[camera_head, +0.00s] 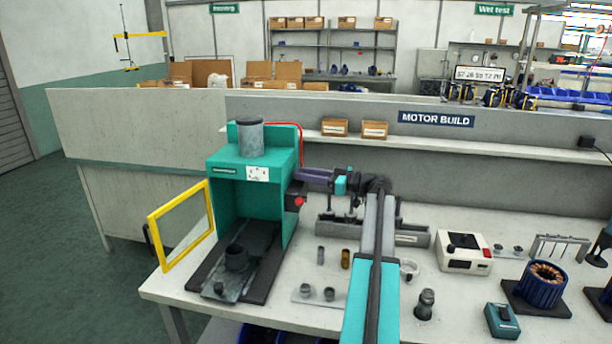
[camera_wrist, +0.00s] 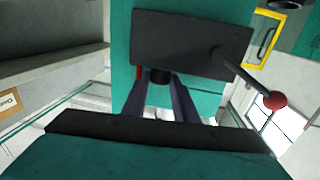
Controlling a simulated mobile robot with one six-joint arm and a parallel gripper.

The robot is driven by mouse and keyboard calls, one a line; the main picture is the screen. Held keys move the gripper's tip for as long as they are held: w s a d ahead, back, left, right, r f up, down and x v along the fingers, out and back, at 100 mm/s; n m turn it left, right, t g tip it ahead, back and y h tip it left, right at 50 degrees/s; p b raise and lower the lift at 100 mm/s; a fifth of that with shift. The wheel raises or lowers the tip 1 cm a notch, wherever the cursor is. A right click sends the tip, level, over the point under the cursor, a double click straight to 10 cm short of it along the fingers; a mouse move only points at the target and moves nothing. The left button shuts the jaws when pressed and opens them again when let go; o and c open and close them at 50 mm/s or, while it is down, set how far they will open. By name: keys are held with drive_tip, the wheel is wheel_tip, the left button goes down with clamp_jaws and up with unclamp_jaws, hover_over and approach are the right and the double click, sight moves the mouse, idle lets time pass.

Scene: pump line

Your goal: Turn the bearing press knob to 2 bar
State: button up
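The bearing press is a teal housing (camera_head: 223,190) with a grey cylinder (camera_head: 250,139) on top, at the left of the bench in the head view. A dark box on its right side fills the top of the wrist view (camera_wrist: 190,30). A short black knob (camera_wrist: 160,77) projects from the box's lower edge. My gripper (camera_head: 304,176) is at the press's right side. In the wrist view its two dark fingers (camera_wrist: 161,84) lie on either side of the knob, with no clear gap. The knob's scale and pointer cannot be read.
A lever with a red ball (camera_wrist: 275,100) sticks out beside the box. The press's yellow-framed guard (camera_head: 184,225) stands open at left. A grey fixture (camera_head: 410,236), a white meter box (camera_head: 464,252) and a blue stator (camera_head: 541,287) stand right on the bench. Small parts lie near my arm.

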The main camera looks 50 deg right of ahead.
drive_tip(key=shift+s+a+f+m+h+b, duration=0.15)
drive_tip(key=shift+m+h+b, duration=0.35)
drive_tip(key=shift+b, duration=0.5)
drive_tip(key=m+h+b, duration=0.1)
drive_tip(key=h+b, duration=0.1)
drive_tip(key=m+t+h+b, duration=0.1)
drive_tip(key=h+b, duration=0.1)
drive_tip(key=shift+a+m, duration=0.3)
drive_tip(key=shift+a, duration=0.1)
drive_tip(key=shift+m+h+b, duration=0.3)
drive_tip(key=shift+h+b, duration=0.25)
drive_tip(key=shift+h, duration=0.45)
drive_tip(key=shift+d, duration=0.1)
drive_tip(key=o, duration=1.1)
drive_tip(key=shift+w+d+r+n+y+p, duration=0.15)
drive_tip(key=shift+n+y+p, duration=0.1)
drive_tip(key=shift+y+p, duration=0.3)
drive_tip(key=shift+w+a+r+n+y+p, duration=0.1)
drive_tip(key=shift+n+y+p, duration=0.15)
drive_tip(key=shift+y+p, duration=0.25)
